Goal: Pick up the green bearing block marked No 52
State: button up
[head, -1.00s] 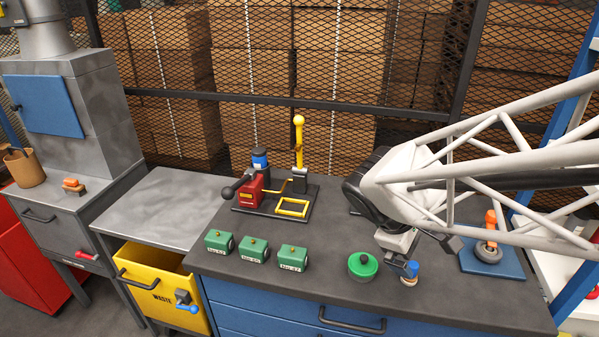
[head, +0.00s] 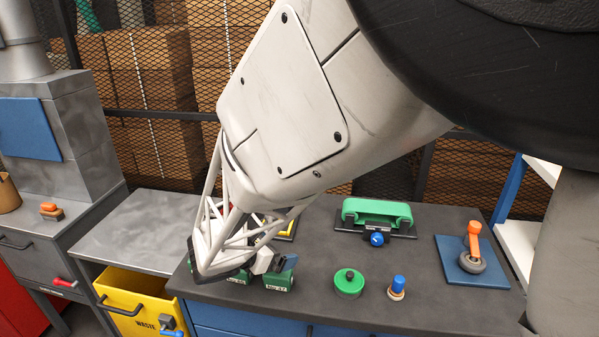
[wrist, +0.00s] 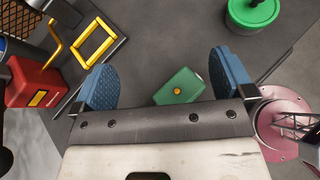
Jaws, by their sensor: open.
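Two green bearing blocks show partly in the head view behind my arm, a left one (head: 238,281) and a right one (head: 279,281). Their white labels are too small to read surely. Any other block there is hidden by my arm.
A round green lidded pot (head: 348,284) and a blue-topped stamp (head: 397,287) stand right of the blocks. A red machine (wrist: 35,82) with a yellow frame (wrist: 95,47) is beside the gripper. A yellow waste bin (head: 128,300) hangs at the left.

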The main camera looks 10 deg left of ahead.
jog(key=s+a+f+n+t+y, duration=0.1)
jog(key=a, duration=0.3)
jog(key=s+a+n+y, duration=0.1)
jog(key=a+n, duration=0.1)
jog(key=a, duration=0.2)
jog(key=s+a+f+n+t+y, duration=0.1)
jog(key=a, duration=0.3)
jog(key=shift+s+f+t+y, duration=0.1)
jog(key=shift+f+t+y, duration=0.2)
jog(key=shift+f+y, duration=0.1)
jog(key=s+a+n+y, duration=0.1)
jog(key=a, duration=0.2)
jog(key=s+a+f+n+y, duration=0.1)
jog(key=s+a, duration=0.1)
jog(key=a, duration=0.1)
jog(key=s+a+f+n+y, duration=0.1)
jog(key=a+n, duration=0.1)
jog(key=shift+s+a+f+t, duration=0.1)
jog(key=shift+s+a+t, duration=0.15)
jog(key=shift+a+t, duration=0.15)
jog(key=shift+w+f, duration=0.1)
jog(key=shift+x, duration=1.2)
jog(key=shift+w, duration=0.15)
jog(key=shift+x, duration=2.5)
